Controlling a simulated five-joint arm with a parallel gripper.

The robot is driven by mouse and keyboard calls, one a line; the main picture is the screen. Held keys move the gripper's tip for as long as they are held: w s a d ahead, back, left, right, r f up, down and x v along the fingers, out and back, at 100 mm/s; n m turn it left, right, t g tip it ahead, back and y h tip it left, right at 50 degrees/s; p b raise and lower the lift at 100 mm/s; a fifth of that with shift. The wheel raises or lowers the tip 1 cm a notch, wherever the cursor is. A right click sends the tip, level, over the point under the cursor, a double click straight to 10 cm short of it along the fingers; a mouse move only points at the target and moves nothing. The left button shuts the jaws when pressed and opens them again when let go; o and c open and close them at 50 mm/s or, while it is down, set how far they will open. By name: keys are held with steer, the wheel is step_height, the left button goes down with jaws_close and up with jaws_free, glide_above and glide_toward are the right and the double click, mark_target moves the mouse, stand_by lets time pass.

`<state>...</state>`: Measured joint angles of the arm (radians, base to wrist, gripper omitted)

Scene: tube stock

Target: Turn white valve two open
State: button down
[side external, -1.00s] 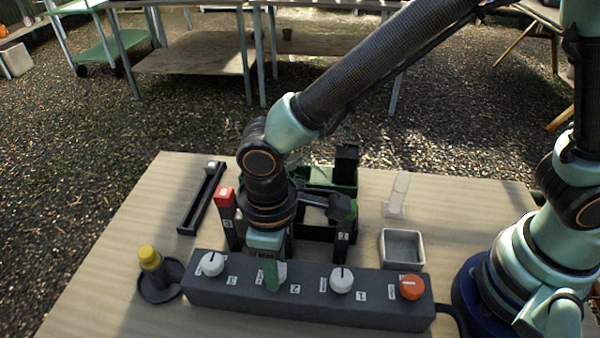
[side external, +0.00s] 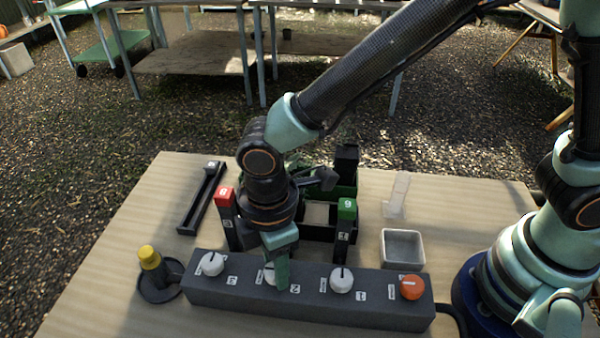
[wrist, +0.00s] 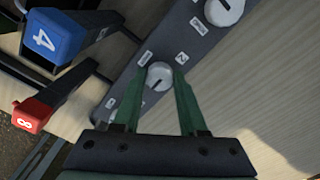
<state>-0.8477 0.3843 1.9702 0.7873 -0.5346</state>
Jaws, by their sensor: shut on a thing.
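White valve two is a round white knob (wrist: 158,74) with a dark pointer line, on the dark valve bar (side external: 235,299) beside the label "2". My gripper (wrist: 157,80) points down at the bar, its two green fingers on either side of the knob and shut on it. In the side view my gripper (side external: 279,283) hides most of this knob (side external: 268,272). In the wrist view the pointer line runs slantwise between the fingers; its exact setting against the labels is hard to read.
Other white knobs stand left (side external: 212,264) and right (side external: 341,280) on the bar, with an orange knob (side external: 411,287) at the right end. Behind are a red-topped post (side external: 225,195), a green-topped post (side external: 347,208) and a grey tray (side external: 402,263). A yellow-capped piece (side external: 150,258) stands left.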

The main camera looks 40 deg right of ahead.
stand_by(0.4)
steer(key=shift+c, duration=2.2)
jaws_free()
step_height(320, 180, up, 12)
steer(key=shift+r, duration=0.1)
